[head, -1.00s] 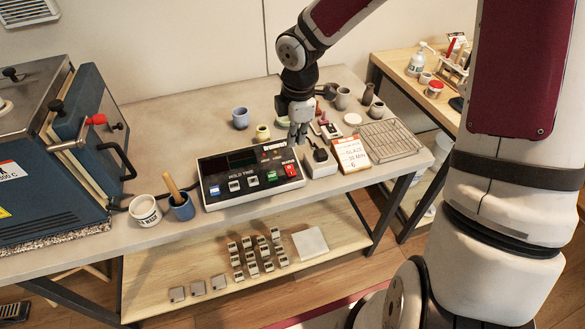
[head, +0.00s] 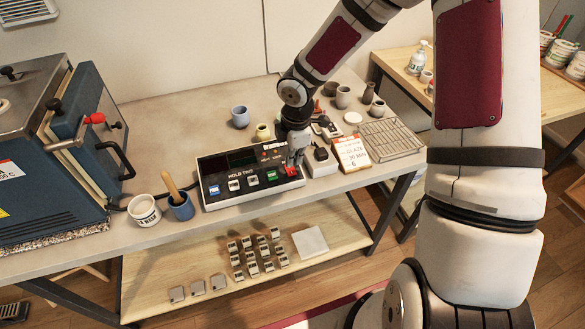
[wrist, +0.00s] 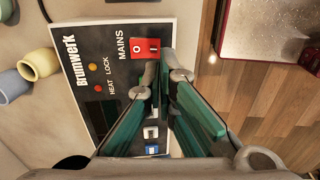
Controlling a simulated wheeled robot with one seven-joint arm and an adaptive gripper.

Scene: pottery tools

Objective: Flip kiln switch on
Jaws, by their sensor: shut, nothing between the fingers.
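The kiln control box (head: 207,170) is black with a white edge and stands on the table. Its red MAINS switch (head: 291,172) sits at the right end of the front button row; in the wrist view the red switch (wrist: 146,48) shows the marks O and I. The dark display (head: 241,158) shows no digits I can read. My gripper (head: 294,162) is shut and empty, pointing down over the switch. In the wrist view my fingertips (wrist: 164,72) are just beside the switch's lower edge; I cannot tell whether they touch it.
The blue kiln (head: 88,150) stands at the left. A white tub (head: 145,212) and a blue cup (head: 182,210) with a wooden tool stand left of the box. A glaze card (head: 352,153) and a wire rack (head: 391,139) lie to its right. Small pots stand behind.

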